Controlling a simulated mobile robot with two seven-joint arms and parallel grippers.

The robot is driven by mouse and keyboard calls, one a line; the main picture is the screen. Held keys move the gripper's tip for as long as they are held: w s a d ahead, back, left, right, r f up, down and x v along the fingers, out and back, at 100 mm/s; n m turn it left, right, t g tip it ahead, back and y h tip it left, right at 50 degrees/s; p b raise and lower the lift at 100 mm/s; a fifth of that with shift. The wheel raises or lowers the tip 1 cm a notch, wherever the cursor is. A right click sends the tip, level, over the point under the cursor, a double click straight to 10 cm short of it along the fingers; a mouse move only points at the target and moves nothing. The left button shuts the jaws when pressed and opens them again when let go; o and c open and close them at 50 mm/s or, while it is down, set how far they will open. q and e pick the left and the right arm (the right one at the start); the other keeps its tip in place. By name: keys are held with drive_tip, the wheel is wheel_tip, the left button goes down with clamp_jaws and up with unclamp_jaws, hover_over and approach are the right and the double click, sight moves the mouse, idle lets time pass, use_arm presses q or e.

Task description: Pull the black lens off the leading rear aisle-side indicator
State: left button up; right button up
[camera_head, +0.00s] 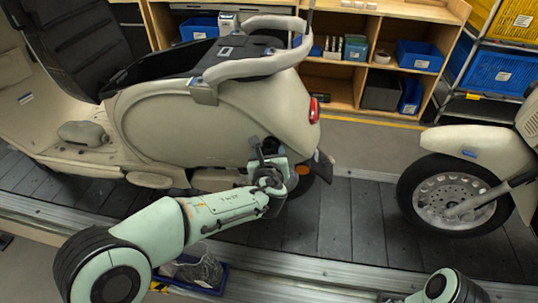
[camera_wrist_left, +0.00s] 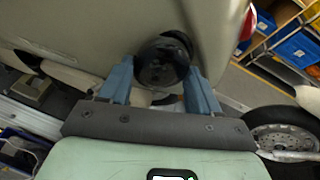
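The cream scooter (camera_head: 215,125) on the left stands on the slat conveyor with its rear toward the right. In the left wrist view, the round black lens (camera_wrist_left: 162,62) sits on its cream rear body panel (camera_wrist_left: 90,25). My left gripper (camera_head: 264,150) is at the scooter's rear side, below the red tail light (camera_head: 314,110). In the left wrist view its two blue fingers stand apart on either side of the lens, close to its edges. Firm contact cannot be told. In the head view the gripper mostly hides the lens. My right gripper is out of view.
A second scooter's front wheel (camera_head: 452,202) stands behind on the conveyor (camera_head: 345,215). A blue bin (camera_head: 205,271) with dark contents sits below the near conveyor edge. Wooden shelves (camera_head: 335,88) with blue bins line the back. Conveyor between the scooters is clear.

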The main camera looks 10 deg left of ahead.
use_arm(q)
drive_tip(key=o, duration=0.4)
drive_tip(key=shift+c, duration=0.2)
drive_tip(key=c, duration=0.3)
drive_tip(key=shift+s+d+r+b, duration=0.1)
drive_tip(key=shift+s+d+b, duration=0.15)
drive_tip(key=shift+s, duration=0.6)
drive_tip(key=shift+s+d+b, duration=0.15)
drive_tip(key=shift+s+b, duration=0.15)
drive_tip(key=shift+s, duration=0.5)
idle(0.8)
drive_tip(key=shift+s+d, duration=0.15)
drive_tip(key=shift+s, duration=0.65)
